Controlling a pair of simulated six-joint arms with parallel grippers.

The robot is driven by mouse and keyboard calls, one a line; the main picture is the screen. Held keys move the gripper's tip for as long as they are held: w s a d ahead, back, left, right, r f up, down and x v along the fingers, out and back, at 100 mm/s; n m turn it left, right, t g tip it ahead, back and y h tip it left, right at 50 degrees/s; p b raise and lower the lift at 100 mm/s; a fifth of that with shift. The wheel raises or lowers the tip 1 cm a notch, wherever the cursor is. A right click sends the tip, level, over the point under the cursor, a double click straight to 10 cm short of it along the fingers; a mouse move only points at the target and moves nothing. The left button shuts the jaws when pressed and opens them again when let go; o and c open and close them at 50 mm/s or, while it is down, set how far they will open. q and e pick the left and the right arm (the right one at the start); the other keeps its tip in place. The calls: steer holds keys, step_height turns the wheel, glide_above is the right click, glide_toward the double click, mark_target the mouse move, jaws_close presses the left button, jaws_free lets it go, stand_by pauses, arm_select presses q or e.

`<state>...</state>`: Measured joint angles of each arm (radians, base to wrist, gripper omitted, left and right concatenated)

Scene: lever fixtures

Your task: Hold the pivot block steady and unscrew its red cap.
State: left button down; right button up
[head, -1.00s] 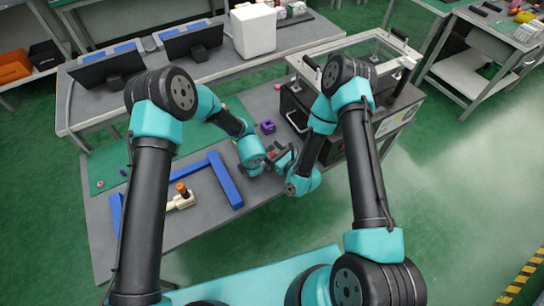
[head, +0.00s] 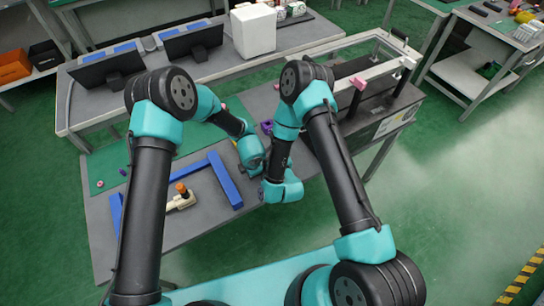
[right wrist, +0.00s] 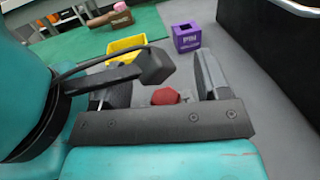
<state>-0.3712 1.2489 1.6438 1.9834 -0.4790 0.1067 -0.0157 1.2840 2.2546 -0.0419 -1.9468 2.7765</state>
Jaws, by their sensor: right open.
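The red cap (right wrist: 165,96) shows in the right wrist view, between the fingers of my right gripper (right wrist: 160,80) as seen there. The right gripper is open, and I see no clear contact with the cap. The pivot block under the cap is hidden by the gripper's dark body. In the head view my right wrist (head: 281,190) is low over the table and its jaws are hidden. My left wrist (head: 250,152) is just left of it in the head view. The left jaws are hidden, so I cannot tell their state or what they hold.
A purple box (right wrist: 187,37) marked PIN and a yellow bin (right wrist: 127,47) stand beyond the cap. A dark box wall (right wrist: 270,50) is close on the right. Blue bars (head: 224,180) and a tan piece with an orange knob (head: 181,188) lie on the table's left.

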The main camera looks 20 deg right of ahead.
steer(key=shift+f, duration=0.1)
steer(key=shift+f, duration=1.4)
steer(key=shift+c, duration=0.4)
steer(key=c, duration=1.1)
steer(key=shift+d+y, duration=0.1)
steer(key=shift+y, duration=0.3)
steer(key=shift+n+g+y, duration=0.8)
steer(key=shift+n+y, duration=1.4)
steer(key=shift+y, duration=0.7)
steer(key=shift+n+g+y, duration=1.7)
steer(key=shift+n+y, duration=0.2)
steer(key=shift+y, duration=0.6)
steer(key=o, duration=1.2)
steer(key=shift+c, duration=0.2)
